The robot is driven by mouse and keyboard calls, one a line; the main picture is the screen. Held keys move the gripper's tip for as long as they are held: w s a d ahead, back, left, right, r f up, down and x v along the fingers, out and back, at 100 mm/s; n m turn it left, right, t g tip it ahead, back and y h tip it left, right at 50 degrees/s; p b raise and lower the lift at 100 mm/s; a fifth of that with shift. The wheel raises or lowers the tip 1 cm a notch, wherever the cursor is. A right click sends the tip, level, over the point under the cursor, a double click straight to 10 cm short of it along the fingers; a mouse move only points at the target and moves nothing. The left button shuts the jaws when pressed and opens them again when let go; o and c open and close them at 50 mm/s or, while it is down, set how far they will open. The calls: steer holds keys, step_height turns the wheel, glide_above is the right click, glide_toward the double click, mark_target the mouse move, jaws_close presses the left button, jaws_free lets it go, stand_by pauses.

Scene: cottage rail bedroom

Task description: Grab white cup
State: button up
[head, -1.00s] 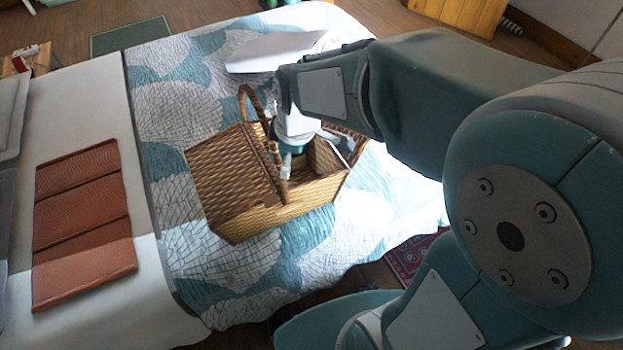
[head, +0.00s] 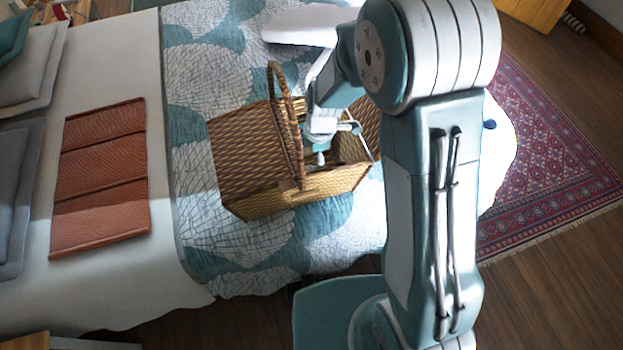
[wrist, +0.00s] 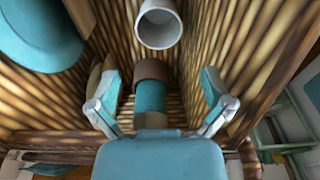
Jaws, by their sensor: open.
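The white cup (wrist: 160,24) is inside the wicker picnic basket (head: 300,198), at the top middle of the wrist view, with its round mouth showing. I cannot make it out in the head view. My gripper (wrist: 160,98) is open, pointing down into the open right part of the basket. In the wrist view, the cup is beyond the fingertips and apart from them. A teal and brown cylinder (wrist: 150,94) shows between the fingers; I cannot tell whether they touch it. In the head view my gripper (head: 332,142) partly hides the basket's inside.
Ribbed basket walls (wrist: 250,45) stand close on both sides of my fingers. A round teal object (wrist: 40,32) is at the wrist view's upper left. The arched basket handle (head: 286,120) rises just left of my gripper. The basket stands on a patterned bed cover (head: 215,75).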

steer(key=f, duration=0.7)
steer(key=shift+a+f, duration=0.3)
steer(key=c, duration=1)
